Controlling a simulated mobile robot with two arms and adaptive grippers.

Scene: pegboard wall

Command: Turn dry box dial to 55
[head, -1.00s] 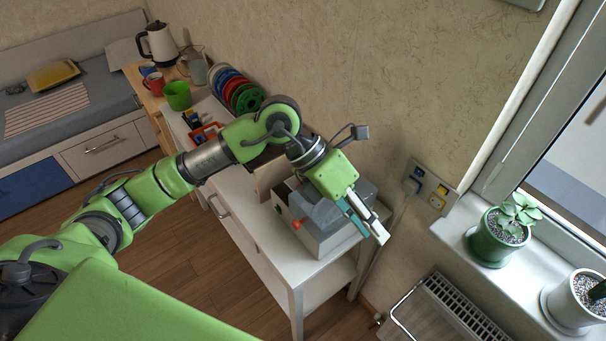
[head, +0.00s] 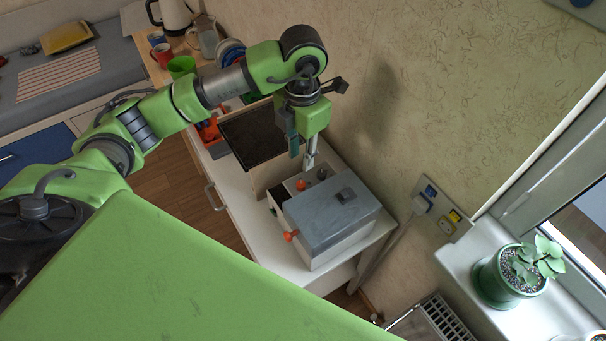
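The dry box (head: 335,215), a white box with a grey lid, stands on the white table. A small black dial (head: 321,174) is on its narrow top strip, behind the lid. An orange knob (head: 301,185) is on the same strip, and an orange handle (head: 291,236) sticks out at the front left. Marks on the dial are too small to read. My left gripper (head: 306,160) points down just above and left of the dial. Its fingers show nearly edge-on, so their gap is unclear. Contact with the dial cannot be told. My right gripper is not in view.
A dark open panel (head: 251,136) stands left of the gripper. Mugs, including a green one (head: 181,66), and a kettle (head: 176,15) are at the back. A wall socket (head: 446,222) and potted plant (head: 510,275) are at the right. The table's right front corner is bare.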

